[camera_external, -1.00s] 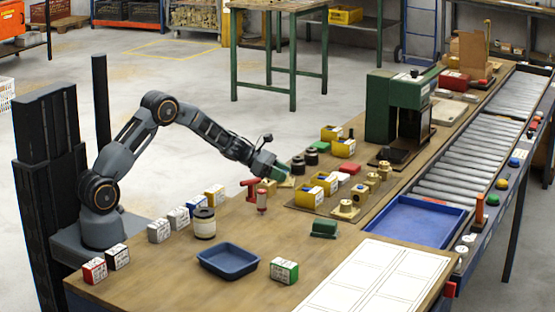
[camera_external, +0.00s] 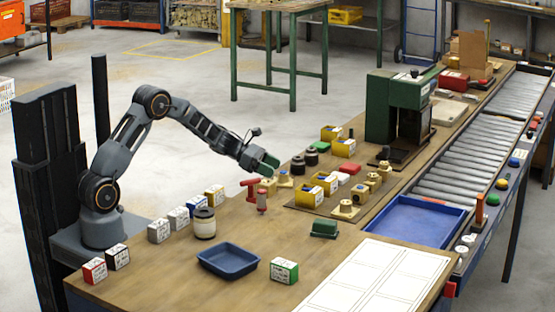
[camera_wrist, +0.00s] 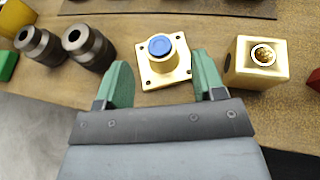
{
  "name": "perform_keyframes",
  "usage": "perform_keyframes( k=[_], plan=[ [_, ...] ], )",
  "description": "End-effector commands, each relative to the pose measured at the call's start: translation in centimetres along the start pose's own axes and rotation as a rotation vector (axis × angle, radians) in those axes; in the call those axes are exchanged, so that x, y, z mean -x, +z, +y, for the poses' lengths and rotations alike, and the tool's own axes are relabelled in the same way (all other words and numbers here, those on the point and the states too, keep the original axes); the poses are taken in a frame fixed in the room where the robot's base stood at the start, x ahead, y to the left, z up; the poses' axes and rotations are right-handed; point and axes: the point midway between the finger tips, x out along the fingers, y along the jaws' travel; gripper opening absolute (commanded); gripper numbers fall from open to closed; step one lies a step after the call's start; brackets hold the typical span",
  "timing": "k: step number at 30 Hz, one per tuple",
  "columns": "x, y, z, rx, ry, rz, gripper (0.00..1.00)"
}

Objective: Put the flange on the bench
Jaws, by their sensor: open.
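A brass flange (camera_wrist: 176,72) with a square, holed base and a blue-topped hub stands upright, between and just beyond my fingertips in the wrist view. It appears small below and right of my gripper in the external view (camera_external: 285,181). My gripper (camera_wrist: 163,75) is open and empty, its green fingers apart with nothing between them gripped. In the external view my gripper (camera_external: 267,165) is above the wooden bench (camera_external: 190,262), near its far left edge. A second similar brass flange (camera_external: 345,210) stands farther right on a mat.
A brass block with a hole (camera_wrist: 250,77) stands right of the flange, and two dark steel bushings (camera_wrist: 88,48) stand left. A red clamp-like tool (camera_external: 251,187), a blue tray (camera_external: 228,261) and a green block (camera_external: 324,229) are nearby.

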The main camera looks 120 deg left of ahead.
Motion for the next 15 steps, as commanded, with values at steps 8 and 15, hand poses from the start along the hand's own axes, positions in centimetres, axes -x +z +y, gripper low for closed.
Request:
perform_keyframes(
  k=[8,15],
  plan=[
    [5.2,0.0,0.0,0.000,0.003,0.000,0.63],
    [7.5,0.0,0.0,-0.001,0.000,0.000,0.63]
  ],
)
